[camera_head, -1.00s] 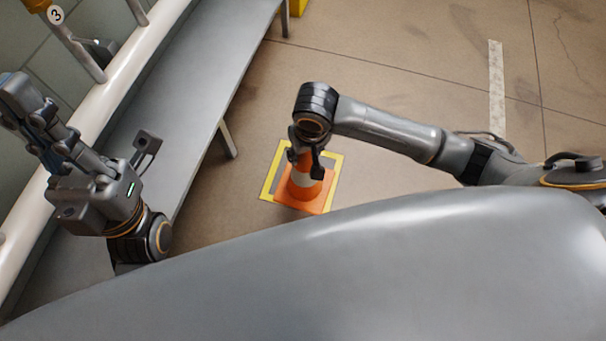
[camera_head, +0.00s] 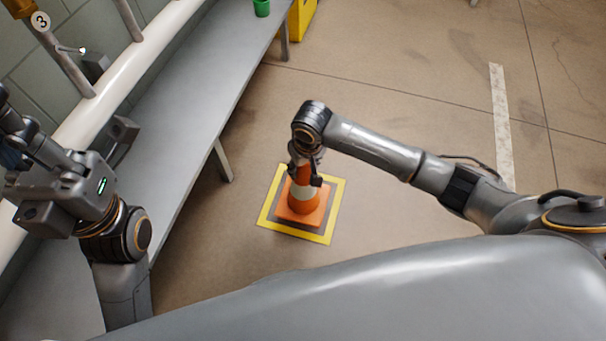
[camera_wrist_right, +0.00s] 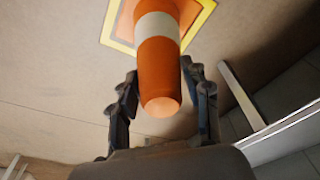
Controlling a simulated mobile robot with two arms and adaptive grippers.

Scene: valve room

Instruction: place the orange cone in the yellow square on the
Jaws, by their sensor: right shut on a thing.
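The orange cone (camera_head: 302,207) with a white band stands upright inside the yellow square outline (camera_head: 334,211) on the floor. Its base shows within the outline, with a dark border around it; I cannot tell for sure that it touches the floor. My right gripper (camera_head: 305,178) is shut on the cone's upper part. In the right wrist view the cone (camera_wrist_right: 157,70) passes between the two fingers (camera_wrist_right: 162,100), its tip towards the camera. My left gripper (camera_head: 68,140) is at the left edge, empty, its fingers spread and partly cut off.
A long grey bench (camera_head: 190,120) runs along the left, its leg (camera_head: 223,160) near the square. A green cup (camera_head: 261,8) stands on its far end, with a yellow object (camera_head: 302,18) beside it. The floor to the right is clear, with a pale painted strip (camera_head: 501,125).

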